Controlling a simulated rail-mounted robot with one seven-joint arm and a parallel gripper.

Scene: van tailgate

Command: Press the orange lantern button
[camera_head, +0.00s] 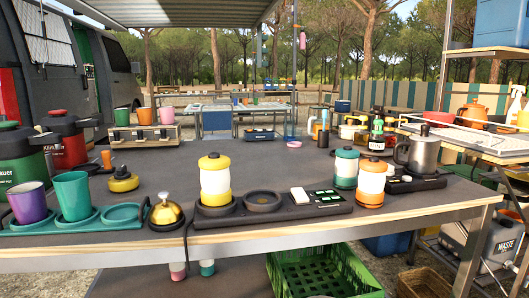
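An orange lantern (371,185) with a pale band around its middle stands upright on the grey table (290,172), right of centre. Its orange top cap (373,164) faces up; a button on it is too small to make out. A teal lantern (346,167) of the same shape stands just behind it to the left. A yellow lantern (215,180) stands on the left end of a long black base (225,218) near the front edge. My gripper is not in view.
A gold bell (166,213) and a teal tray (85,226) with cups stand at front left. Green (22,165) and red (68,140) jugs stand behind. A metal kettle (424,150) stands right of the orange lantern. The table's middle is mostly clear.

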